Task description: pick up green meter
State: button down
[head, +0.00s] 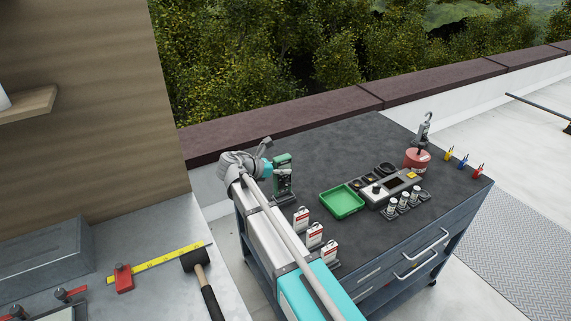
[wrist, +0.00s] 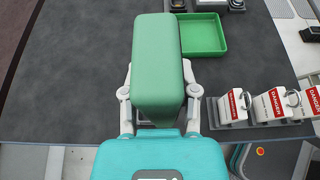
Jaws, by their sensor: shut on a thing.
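The green meter (wrist: 160,60) fills the middle of the wrist view, with its rounded green case between my gripper's two fingers. In the head view the green meter (head: 283,170) stands upright near the cart's left side, at the end of my arm. My gripper (wrist: 158,97) is shut on it, one finger against each side. In the head view my gripper (head: 268,170) is partly hidden by my arm. Whether the meter's base touches the cart top is unclear.
The meter is on the side of a dark-topped cart (head: 310,150). A green tray (head: 342,202) lies to its right, and red-and-white danger-tagged padlocks (head: 315,235) stand nearer. A grey device (head: 390,188) and a red canister (head: 416,159) are farther right. The cart's far left is clear.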

jog(key=s+r+p, duration=0.4)
jog(key=s+r, duration=0.1)
jog(key=s, duration=0.5)
jog(key=shift+r, duration=0.15)
jog(key=shift+s+a, duration=0.1)
jog(key=shift+s, duration=0.05)
dwell(1.1)
dwell(0.5)
jog(key=w+d+r+m+g+h+p, duration=0.1)
jog(key=w+d+r+p, duration=0.2)
jog(key=d+r+p, duration=0.8)
jog(key=w+d+r+m+g+p, duration=0.2)
jog(key=w+d+r+p, duration=0.1)
jog(key=d+r+p, duration=0.9)
jog(key=d, duration=0.5)
jog(key=shift+h, duration=0.4)
jog(key=shift+f, duration=0.1)
